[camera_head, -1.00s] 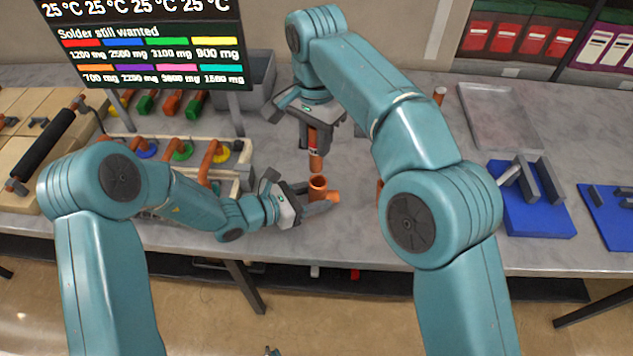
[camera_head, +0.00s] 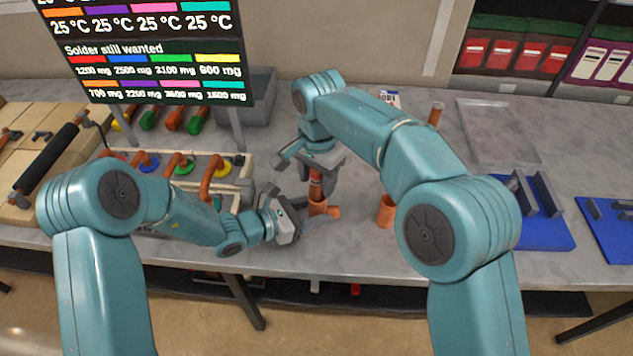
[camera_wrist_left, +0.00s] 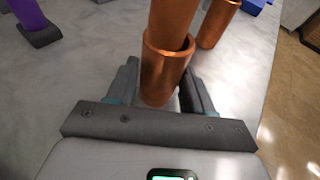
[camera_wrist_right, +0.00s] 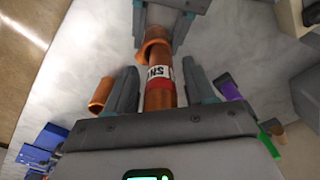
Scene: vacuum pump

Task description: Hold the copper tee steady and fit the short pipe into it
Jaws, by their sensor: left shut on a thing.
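The copper tee (camera_head: 318,208) stands upright on the grey bench, its side branch pointing right. My left gripper (camera_head: 306,218) is shut on it from the left. The left wrist view shows the tee (camera_wrist_left: 163,75) between its fingers. The short pipe (camera_head: 315,186), with a red and white label, stands upright with its lower end inside the tee's top opening. It also shows in the left wrist view (camera_wrist_left: 171,20) and the right wrist view (camera_wrist_right: 159,88). My right gripper (camera_wrist_right: 160,75) is above the tee, its fingers open on both sides of the pipe with small gaps.
Another copper fitting (camera_head: 386,211) stands close to the right of the tee. A capped copper pipe (camera_head: 436,113) stands farther back. A clear tray (camera_head: 497,130) and blue fixtures (camera_head: 530,225) lie to the right. A rack with copper elbows (camera_head: 205,180) is on the left.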

